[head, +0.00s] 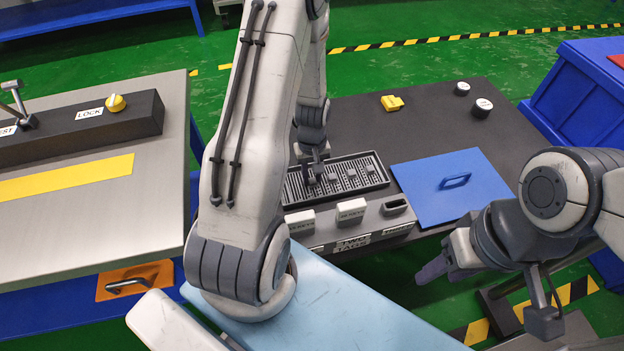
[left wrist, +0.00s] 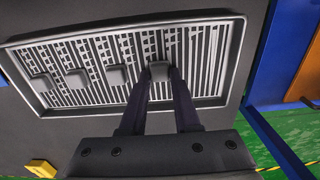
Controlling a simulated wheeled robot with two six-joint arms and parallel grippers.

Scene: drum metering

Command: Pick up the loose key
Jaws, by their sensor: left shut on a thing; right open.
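A shallow dark tray (head: 376,181) with a slatted floor holds a row of small grey keys. My left gripper (head: 317,172) reaches down into it near its left end. In the left wrist view, my left gripper (left wrist: 159,80) is shut on the grey key (left wrist: 158,69) at the right end of the row, one fingertip on each side. I cannot tell whether this key is clear of the tray floor. The other keys (left wrist: 77,79) sit apart from it.
Grey labelled blocks (head: 351,212) line the station's front edge before the tray. A blue panel with a handle (head: 452,205) lies to the right. A yellow piece (head: 392,103) and two white-topped knobs (head: 482,108) are behind. A steel table (head: 120,220) stands left.

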